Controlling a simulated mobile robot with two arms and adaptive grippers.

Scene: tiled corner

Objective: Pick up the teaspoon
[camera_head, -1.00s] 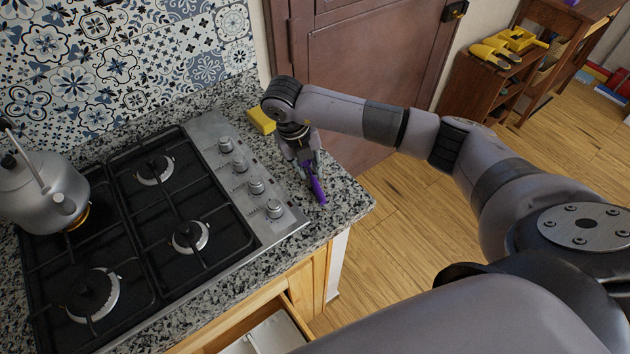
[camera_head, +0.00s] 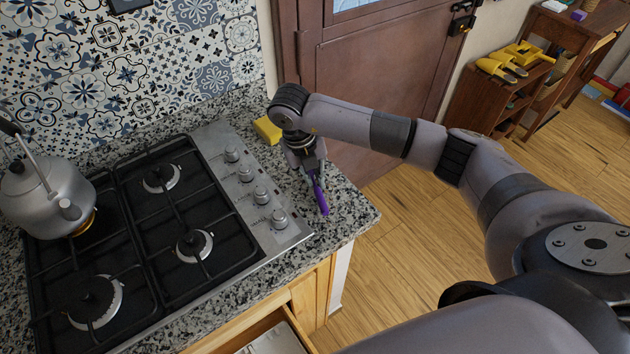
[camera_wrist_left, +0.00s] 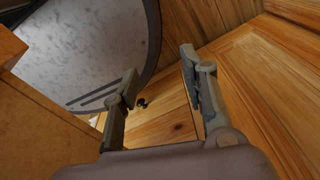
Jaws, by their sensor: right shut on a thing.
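The teaspoon (camera_head: 320,196) shows in the head view as a slim purple piece over the granite counter, right of the stove. Its far end is hidden by my right gripper. My right gripper (camera_head: 314,175) points down beside the stove knobs and is shut on the teaspoon. I cannot tell whether the teaspoon still touches the counter. My left gripper (camera_wrist_left: 160,75) shows in the left wrist view, its two fingers apart with nothing between them, in front of wooden panels.
The black gas stove (camera_head: 140,235) with a grey kettle (camera_head: 45,195) fills the left of the counter (camera_head: 345,210). A yellow sponge-like block (camera_head: 267,130) lies behind my right gripper. A drawer (camera_head: 275,335) stands open below the counter's front edge.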

